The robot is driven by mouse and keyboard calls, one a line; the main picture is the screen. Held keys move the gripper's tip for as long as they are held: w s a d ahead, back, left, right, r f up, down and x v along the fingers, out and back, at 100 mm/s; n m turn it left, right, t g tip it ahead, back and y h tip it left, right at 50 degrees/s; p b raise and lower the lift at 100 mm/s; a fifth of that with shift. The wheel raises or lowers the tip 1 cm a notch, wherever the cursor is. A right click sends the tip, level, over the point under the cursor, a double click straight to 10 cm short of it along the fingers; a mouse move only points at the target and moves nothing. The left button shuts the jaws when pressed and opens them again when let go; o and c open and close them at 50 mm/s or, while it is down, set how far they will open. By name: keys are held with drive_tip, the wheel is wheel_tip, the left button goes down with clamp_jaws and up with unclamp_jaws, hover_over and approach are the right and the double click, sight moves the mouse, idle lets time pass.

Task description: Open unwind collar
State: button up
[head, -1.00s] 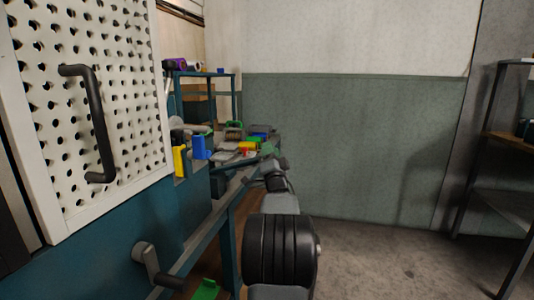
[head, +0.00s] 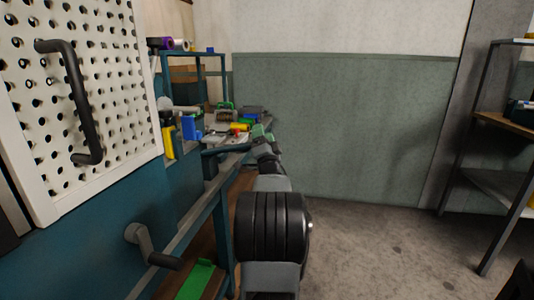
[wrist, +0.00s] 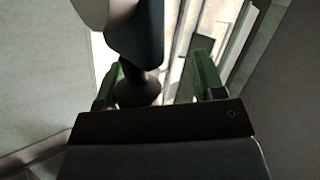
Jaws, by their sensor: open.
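My gripper (head: 261,134) is at the far end of my arm, beside the right end of the cluttered bench. Its two green fingers stand apart in the wrist view (wrist: 155,82), so it is open. A dark rounded knob (wrist: 138,88) on a short neck shows by the left finger, below a larger pale grey and dark body (wrist: 133,30). I cannot tell whether the knob is between the fingers or beyond them, or whether it touches. I cannot single out the unwind collar with certainty in either view.
A white perforated door (head: 105,110) with a black handle (head: 80,105) is close on the left. A crank (head: 150,245) juts out below it. Blue (head: 189,128) and yellow (head: 168,142) blocks stand near the bench. A rack (head: 490,125) is at right; the middle floor is clear.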

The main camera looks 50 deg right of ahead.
drive_tip(key=v, duration=1.2)
drive_tip(key=shift+s+a+p, duration=0.2)
drive_tip(key=shift+p, duration=0.25)
drive_tip(key=shift+f, duration=0.1)
drive_tip(key=shift+c, duration=0.4)
